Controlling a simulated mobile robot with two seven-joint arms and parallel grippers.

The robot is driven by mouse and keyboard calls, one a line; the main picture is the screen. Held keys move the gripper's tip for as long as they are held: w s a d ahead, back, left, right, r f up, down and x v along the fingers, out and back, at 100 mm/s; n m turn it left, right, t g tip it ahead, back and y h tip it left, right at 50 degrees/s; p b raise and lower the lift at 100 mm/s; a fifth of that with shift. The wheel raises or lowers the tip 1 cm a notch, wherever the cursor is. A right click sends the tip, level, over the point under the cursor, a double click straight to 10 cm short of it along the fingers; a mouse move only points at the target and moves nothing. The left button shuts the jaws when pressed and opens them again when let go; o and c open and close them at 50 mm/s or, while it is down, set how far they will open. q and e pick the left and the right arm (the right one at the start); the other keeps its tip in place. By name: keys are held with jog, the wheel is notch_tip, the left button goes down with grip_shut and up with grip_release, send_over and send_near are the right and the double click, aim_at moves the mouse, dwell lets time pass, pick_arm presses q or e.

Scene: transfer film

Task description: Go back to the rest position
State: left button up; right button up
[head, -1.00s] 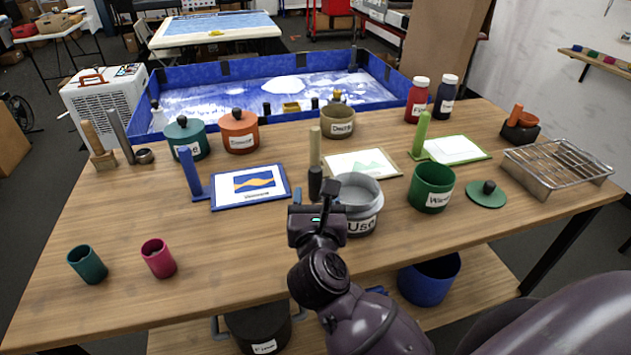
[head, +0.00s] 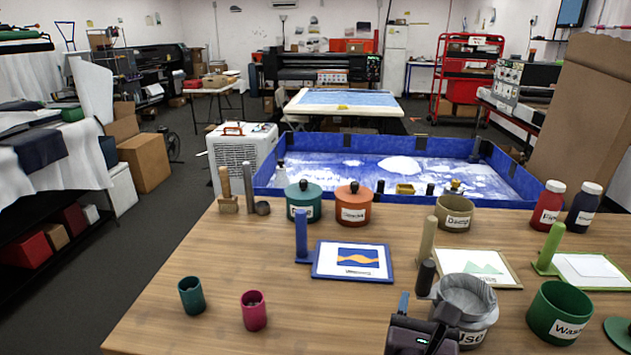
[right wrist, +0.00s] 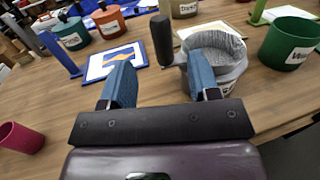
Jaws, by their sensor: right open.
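My right gripper (head: 421,318) is at the front edge of the wooden table in the head view, just left of a grey lined pot (head: 467,300) labelled "Use". In the right wrist view the two blue fingers of my right gripper (right wrist: 160,85) are spread apart with nothing between them. The grey pot (right wrist: 213,55) stands beyond the right finger there. My left gripper is not in view.
On the table (head: 200,260) stand a teal cup (head: 192,296), a pink cup (head: 254,311), a blue-framed picture (head: 352,261), a green pot (head: 558,312), lidded teal (head: 303,202) and orange pots (head: 353,205). A blue-walled tray (head: 400,140) lies behind.

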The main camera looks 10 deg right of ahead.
jog(key=s+a+r+n+t+y, duration=0.25)
jog(key=n+y, duration=0.35)
jog(key=n, duration=0.5)
jog(key=s+a+r+n+t+y, duration=0.1)
jog(key=a+r+n+t+y, duration=0.25)
jog(key=n+y, duration=0.55)
notch_tip(320, 180, down, 6)
jog(key=s+a+n+g+y, duration=0.2)
jog(key=n+g, duration=0.2)
jog(key=n, duration=0.8)
jog(key=s+d+f+n+g+h, duration=0.2)
jog(key=s+f+n+g, duration=0.15)
jog(key=f+g, duration=0.2)
jog(key=s+d+f+n+g+h, duration=0.2)
jog(key=s+d+f+n+g, duration=0.15)
jog(key=f, duration=0.35)
jog(key=s+d+f+n+g+h, duration=0.2)
jog(key=s+d+f+g+h, duration=0.35)
jog(key=s+d, duration=0.25)
jog(key=w+f+n+t, duration=0.1)
jog(key=w+f+t, duration=0.6)
jog(key=f, duration=0.3)
jog(key=shift+f+t+y, duration=0.15)
jog(key=shift+t+y, duration=0.2)
jog(key=shift+y, duration=0.1)
